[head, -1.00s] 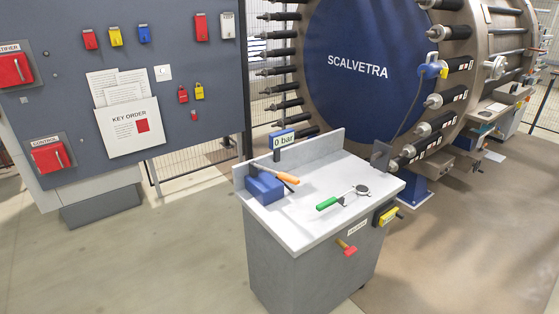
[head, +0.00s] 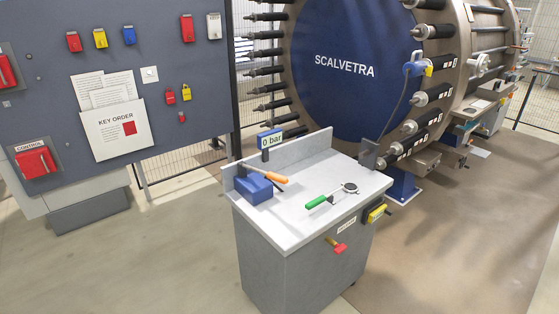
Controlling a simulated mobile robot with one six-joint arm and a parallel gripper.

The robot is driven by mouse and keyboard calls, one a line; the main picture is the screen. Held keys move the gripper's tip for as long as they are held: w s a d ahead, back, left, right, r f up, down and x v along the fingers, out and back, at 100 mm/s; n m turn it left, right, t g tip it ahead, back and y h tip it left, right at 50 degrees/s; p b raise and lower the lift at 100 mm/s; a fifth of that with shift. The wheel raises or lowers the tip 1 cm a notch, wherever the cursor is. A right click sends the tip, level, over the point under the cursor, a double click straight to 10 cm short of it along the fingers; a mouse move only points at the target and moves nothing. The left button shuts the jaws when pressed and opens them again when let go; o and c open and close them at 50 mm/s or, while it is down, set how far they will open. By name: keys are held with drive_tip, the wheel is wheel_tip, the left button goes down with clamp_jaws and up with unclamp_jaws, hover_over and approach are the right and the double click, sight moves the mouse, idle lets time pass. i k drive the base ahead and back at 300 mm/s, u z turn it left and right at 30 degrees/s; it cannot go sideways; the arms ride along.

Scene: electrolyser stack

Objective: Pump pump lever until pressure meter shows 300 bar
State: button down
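The pump lever (head: 264,174) is a bar with an orange grip, and it slopes slightly down to the right. It sits on a blue pump block (head: 254,189) at the left of the grey bench top. The pressure meter (head: 271,141) stands behind the pump on the bench's back edge and reads 0 bar. My gripper does not show in the head view.
The grey bench (head: 286,238) stands on open floor, with a green-handled tool (head: 331,197) on top. A red-handled valve (head: 337,246) and a yellow item (head: 376,213) stick out of its front. A key board (head: 119,85) is left; the large blue stack (head: 340,85) is behind.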

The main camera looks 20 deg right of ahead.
sight(280, 179)
drive_tip(key=z, duration=0.25)
drive_tip(key=k, duration=0.55)
drive_tip(key=u, duration=1.4)
drive_tip(key=i, duration=0.65)
drive_tip(key=z, duration=0.5)
